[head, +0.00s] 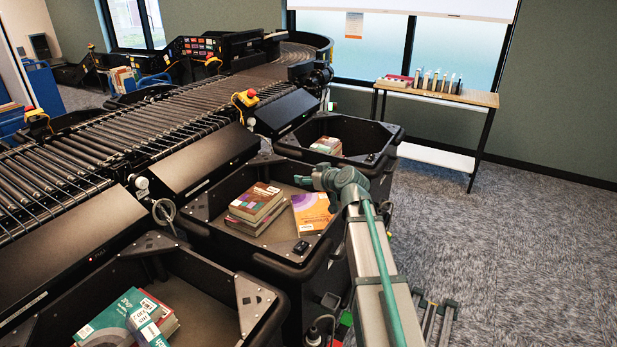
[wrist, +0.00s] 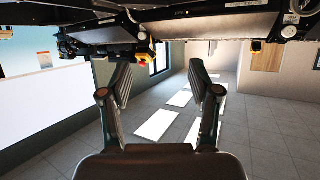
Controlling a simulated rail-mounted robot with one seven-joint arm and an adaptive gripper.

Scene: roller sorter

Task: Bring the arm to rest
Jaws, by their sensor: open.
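My gripper (wrist: 159,82) is open in the wrist view, its two fingers spread apart with nothing between them. The wrist picture appears upside down, with the black sorter machinery along its top edge. In the head view my arm (head: 345,188) is grey and teal, and its bent end stands over the right side of the middle bin (head: 290,262). I cannot clearly make out the gripper fingers in the head view. No held object shows.
The near bin (head: 262,305) and far bin (head: 387,137) also hold books. The roller conveyor (head: 110,145) runs along the left. A wooden-topped table (head: 440,93) with books stands by the window. The carpet (head: 520,240) at right is clear.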

